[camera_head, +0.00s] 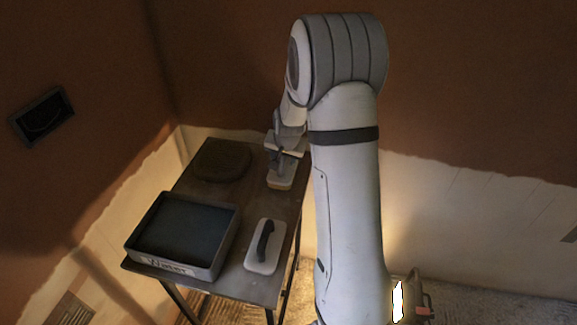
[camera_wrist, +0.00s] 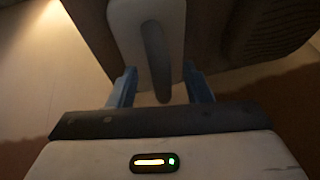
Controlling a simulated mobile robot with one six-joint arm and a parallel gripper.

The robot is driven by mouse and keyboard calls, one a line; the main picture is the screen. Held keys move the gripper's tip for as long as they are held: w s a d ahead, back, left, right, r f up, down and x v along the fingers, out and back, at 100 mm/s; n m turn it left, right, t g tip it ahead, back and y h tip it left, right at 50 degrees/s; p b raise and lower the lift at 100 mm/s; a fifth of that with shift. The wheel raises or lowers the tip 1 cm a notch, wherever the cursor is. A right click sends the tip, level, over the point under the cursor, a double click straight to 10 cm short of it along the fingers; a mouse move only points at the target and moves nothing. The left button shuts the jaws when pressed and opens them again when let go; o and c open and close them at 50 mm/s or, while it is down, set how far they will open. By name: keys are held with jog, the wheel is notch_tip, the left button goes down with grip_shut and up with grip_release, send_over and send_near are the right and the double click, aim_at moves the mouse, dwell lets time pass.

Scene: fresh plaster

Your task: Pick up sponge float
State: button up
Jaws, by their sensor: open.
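A float that looks like the sponge float (camera_head: 280,182), pale with a tan lower edge, lies on the far right part of the small table. In the wrist view the float's pale plate (camera_wrist: 120,22) shows with its dark bar handle (camera_wrist: 155,55). My gripper (camera_head: 284,156) is above this float, partly hidden by my arm in the head view. In the wrist view my gripper (camera_wrist: 160,88) is open, with one blue finger on each side of the handle's near end. Both fingers appear apart from the handle. Their height over the plate is hard to tell.
The table (camera_head: 234,285) also holds a second pale float with a dark handle (camera_head: 264,246) at the near right. A dark shallow tray (camera_head: 143,259) stands at the near left. A round brown thing (camera_head: 220,160) lies at the back left. Walls stand close behind.

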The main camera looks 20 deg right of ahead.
jog(key=shift+x, duration=1)
grip_shut()
